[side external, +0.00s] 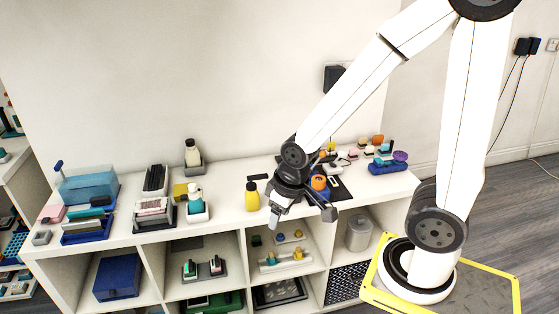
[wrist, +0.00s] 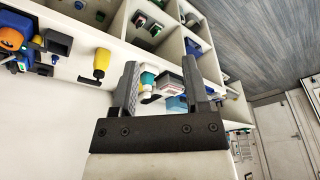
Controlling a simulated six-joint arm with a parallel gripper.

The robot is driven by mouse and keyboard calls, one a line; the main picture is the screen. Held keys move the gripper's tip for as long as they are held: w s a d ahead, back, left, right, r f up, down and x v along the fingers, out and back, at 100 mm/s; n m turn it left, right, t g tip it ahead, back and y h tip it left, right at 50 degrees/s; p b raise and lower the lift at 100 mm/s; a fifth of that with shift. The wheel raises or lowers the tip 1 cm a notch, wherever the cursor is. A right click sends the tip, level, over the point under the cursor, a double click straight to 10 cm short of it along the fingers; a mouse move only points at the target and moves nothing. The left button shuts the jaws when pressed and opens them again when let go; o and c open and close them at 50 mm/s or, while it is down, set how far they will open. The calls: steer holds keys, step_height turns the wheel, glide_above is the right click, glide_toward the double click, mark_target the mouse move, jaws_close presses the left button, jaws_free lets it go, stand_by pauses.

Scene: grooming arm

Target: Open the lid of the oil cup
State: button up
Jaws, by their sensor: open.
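I cannot tell for sure which thing is the oil cup, and no lid is clear enough to name. An orange round piece (side external: 318,182) sits on the shelf top behind my gripper. It also shows at the left edge of the wrist view (wrist: 11,38), on a blue part. A dark square holder (wrist: 58,43) stands near it. My gripper (side external: 301,214) is open and empty in front of the shelf's front edge, partly hiding the things behind it. In the wrist view, its fingers (wrist: 161,70) are spread apart and touch nothing.
The white shelf (side external: 225,222) carries several trays, bottles and a blue box (side external: 90,186). Open compartments lie below. Air before the shelf is free.

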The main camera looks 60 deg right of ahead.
steer(key=w+d+f+m+g, duration=0.1)
steer(key=w+d+f+m, duration=0.2)
steer(key=w+d+m, duration=1.2)
steer(key=d+f+m, duration=0.2)
steer(key=d+m, duration=0.2)
steer(key=d, duration=0.2)
steer(key=d+f+m+g, duration=0.1)
steer(key=d+f+m, duration=0.2)
steer(key=d, duration=0.4)
steer(key=d+f+m, duration=0.3)
steer(key=d+m, duration=0.1)
steer(key=d, duration=0.3)
steer(key=shift+s+d+f+m+g, duration=0.15)
steer(key=shift+s+m+g, duration=0.15)
steer(key=shift+s, duration=0.05)
steer(key=shift+s+d+f, duration=0.1)
steer(key=shift+d+f, duration=0.05)
steer(key=shift+d, duration=0.1)
steer(key=shift+f, duration=3.85)
